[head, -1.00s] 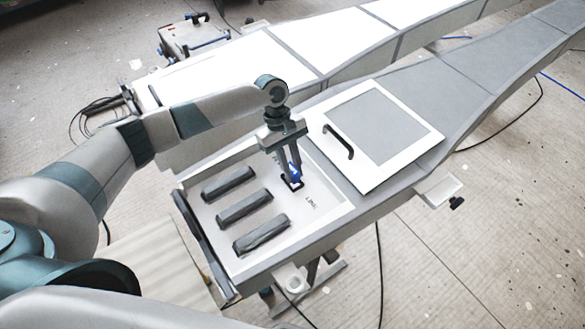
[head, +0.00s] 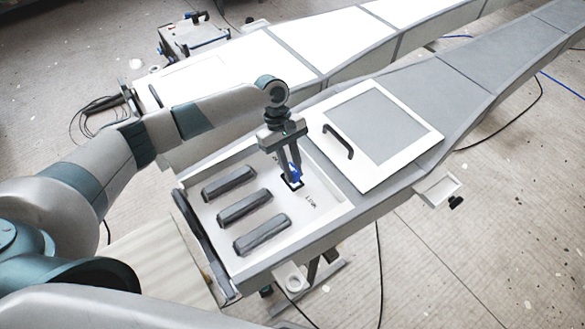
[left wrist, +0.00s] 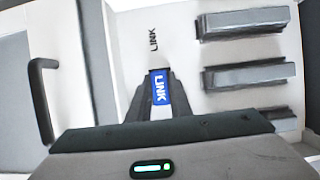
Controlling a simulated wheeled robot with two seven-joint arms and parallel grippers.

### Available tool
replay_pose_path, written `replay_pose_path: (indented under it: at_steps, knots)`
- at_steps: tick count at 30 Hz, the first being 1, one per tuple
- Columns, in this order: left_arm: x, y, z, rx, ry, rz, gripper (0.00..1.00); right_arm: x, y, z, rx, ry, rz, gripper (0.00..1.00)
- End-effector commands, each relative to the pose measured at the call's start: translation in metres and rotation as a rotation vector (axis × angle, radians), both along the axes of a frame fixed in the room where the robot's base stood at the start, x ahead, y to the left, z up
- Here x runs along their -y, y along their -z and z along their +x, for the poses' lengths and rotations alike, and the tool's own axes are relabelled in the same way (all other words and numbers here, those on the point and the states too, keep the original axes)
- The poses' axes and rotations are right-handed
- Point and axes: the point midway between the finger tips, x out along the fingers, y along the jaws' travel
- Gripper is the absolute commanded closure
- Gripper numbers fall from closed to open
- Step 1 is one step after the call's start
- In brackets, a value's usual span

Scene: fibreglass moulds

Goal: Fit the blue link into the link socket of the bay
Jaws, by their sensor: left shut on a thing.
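The blue link (head: 294,172) is held between the fingers of my left gripper (head: 291,177), which points down into the white bay (head: 323,210). In the left wrist view the blue link (left wrist: 160,88) shows its white LINK lettering between the two dark fingers (left wrist: 158,98). The link socket (head: 297,184) is a dark-edged opening in the bay floor beside the printed word LINK. The link is right at this socket; the fingers hide much of it, so I cannot tell how deep the link sits. My right gripper is not in view.
Several grey ribbed blocks (head: 244,208) lie in the bay left of the socket. A white lid panel with a black handle (head: 338,142) lies right of the bay. A second long mould (head: 265,62) runs behind.

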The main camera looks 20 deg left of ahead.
Motion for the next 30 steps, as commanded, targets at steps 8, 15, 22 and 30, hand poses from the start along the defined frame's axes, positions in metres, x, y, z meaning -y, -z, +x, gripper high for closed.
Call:
replay_pose_path:
  at_steps: [8, 15, 22, 30]
  knots:
    - [0.0001, -0.0005, 0.0006, 0.001, 0.000, -0.001, 1.00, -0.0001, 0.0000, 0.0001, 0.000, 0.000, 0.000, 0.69]
    - [-0.0002, -0.0003, 0.0005, 0.001, 0.000, -0.001, 1.00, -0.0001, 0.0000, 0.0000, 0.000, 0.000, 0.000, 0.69]
    - [-0.0001, 0.0028, 0.0003, 0.001, 0.000, -0.001, 1.00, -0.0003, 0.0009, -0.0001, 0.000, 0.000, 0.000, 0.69]
    - [0.0000, 0.0085, 0.0002, -0.001, -0.001, -0.001, 1.00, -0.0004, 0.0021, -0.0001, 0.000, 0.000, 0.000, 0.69]
